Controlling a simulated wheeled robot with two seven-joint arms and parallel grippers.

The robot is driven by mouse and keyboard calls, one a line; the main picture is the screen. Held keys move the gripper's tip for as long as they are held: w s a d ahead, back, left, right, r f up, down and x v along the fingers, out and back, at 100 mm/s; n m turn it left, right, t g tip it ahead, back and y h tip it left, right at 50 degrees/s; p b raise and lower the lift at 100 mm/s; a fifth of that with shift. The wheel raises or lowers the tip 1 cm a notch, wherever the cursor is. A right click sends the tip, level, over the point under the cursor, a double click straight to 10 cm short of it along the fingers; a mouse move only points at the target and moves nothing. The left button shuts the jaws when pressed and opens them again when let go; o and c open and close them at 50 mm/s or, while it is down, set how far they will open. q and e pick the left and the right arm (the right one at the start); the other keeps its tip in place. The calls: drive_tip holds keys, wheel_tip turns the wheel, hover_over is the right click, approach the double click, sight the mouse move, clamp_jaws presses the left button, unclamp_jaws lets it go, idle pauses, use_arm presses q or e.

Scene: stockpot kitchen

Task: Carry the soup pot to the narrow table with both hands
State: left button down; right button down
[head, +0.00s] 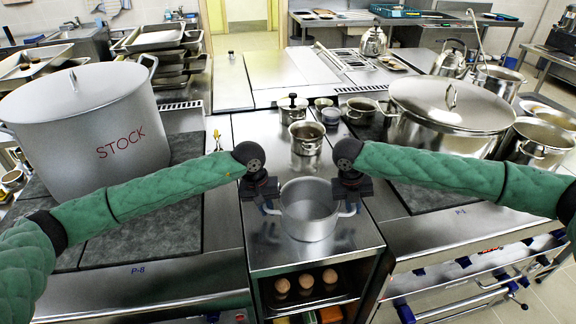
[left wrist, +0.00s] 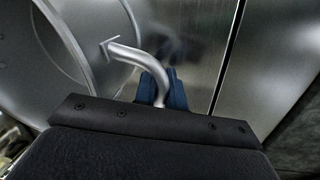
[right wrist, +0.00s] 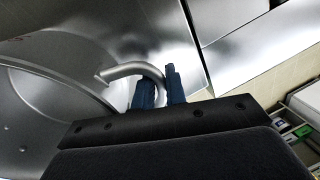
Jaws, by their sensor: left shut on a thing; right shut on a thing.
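The soup pot (head: 309,226) is a small open silver pot standing on the narrow steel table (head: 262,258) between the two stoves. My left gripper (head: 270,208) is shut on its left handle; the handle also shows between blue fingers in the left wrist view (left wrist: 163,90). My right gripper (head: 348,208) is shut on its right handle, seen curving into the blue fingers in the right wrist view (right wrist: 157,92). The pot looks upright and appears empty. I cannot tell for certain whether its base touches the top.
A large STOCK pot (head: 95,130) stands on the left stove and a lidded pot (head: 450,112) on the right stove. A smaller pot (head: 307,138) and several small vessels stand behind the soup pot. Eggs (head: 306,281) sit on a shelf below.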

use_arm(q)
drive_tip(key=c, duration=1.7)
unclamp_jaws()
drive_tip(key=shift+w+a, duration=0.1)
drive_tip(key=shift+a, duration=0.2)
use_arm(e)
drive_tip(key=c, duration=1.6)
unclamp_jaws()
drive_tip(key=shift+w+d, duration=0.1)
drive_tip(key=shift+d, duration=0.2)
drive_tip(key=shift+c, duration=0.2)
use_arm(q)
drive_tip(key=shift+o, duration=1.2)
use_arm(e)
drive_tip(key=shift+o, duration=1)
use_arm(q)
drive_tip(key=shift+d, duration=0.2)
use_arm(e)
drive_tip(key=shift+a, duration=0.15)
drive_tip(key=shift+a, duration=0.1)
use_arm(q)
wheel_tip(320, 180, up, 8)
drive_tip(key=a, duration=0.1)
drive_tip(key=shift+a+f, duration=0.15)
drive_tip(key=shift+a, duration=0.15)
use_arm(e)
wheel_tip(320, 180, up, 12)
drive_tip(key=a, duration=0.2)
drive_tip(key=shift+a+f, duration=0.15)
drive_tip(key=shift+a, duration=0.05)
